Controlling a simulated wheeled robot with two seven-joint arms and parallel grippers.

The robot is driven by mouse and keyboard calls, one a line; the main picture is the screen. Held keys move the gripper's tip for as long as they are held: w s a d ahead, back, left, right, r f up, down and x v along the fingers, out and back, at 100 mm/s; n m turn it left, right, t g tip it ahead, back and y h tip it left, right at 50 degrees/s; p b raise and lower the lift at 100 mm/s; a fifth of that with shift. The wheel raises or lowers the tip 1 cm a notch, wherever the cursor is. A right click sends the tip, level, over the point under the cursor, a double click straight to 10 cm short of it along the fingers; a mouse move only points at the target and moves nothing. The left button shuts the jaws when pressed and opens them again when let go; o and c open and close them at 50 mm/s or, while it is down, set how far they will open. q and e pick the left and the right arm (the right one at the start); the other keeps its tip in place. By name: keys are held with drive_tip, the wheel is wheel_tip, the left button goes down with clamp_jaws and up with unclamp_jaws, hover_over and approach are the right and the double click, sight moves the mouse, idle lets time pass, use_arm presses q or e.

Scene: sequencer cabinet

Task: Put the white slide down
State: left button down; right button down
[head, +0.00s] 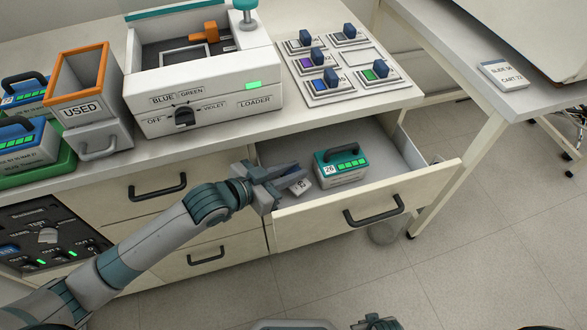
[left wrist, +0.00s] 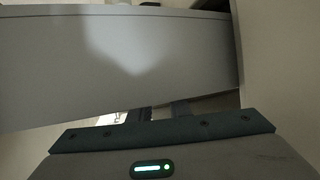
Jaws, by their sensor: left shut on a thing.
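My left gripper (head: 292,177) is inside the open drawer (head: 375,195), near its left front corner. It is shut on the small white slide (head: 301,187), whose dark marking shows just below the fingers. I cannot tell whether the slide touches the drawer floor. In the left wrist view, the fingers (left wrist: 160,112) point at a grey panel and hide most of what they hold. Of my right arm, only a dark piece that may be its gripper shows at the bottom edge of the head view.
A teal-topped cartridge (head: 341,167) stands in the drawer, right of my left gripper. A side table (head: 450,40) holds a labelled block (head: 503,75).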

use_arm(q)
drive_tip(key=shift+f, duration=0.35)
use_arm(e)
drive_tip(key=shift+s, duration=0.1)
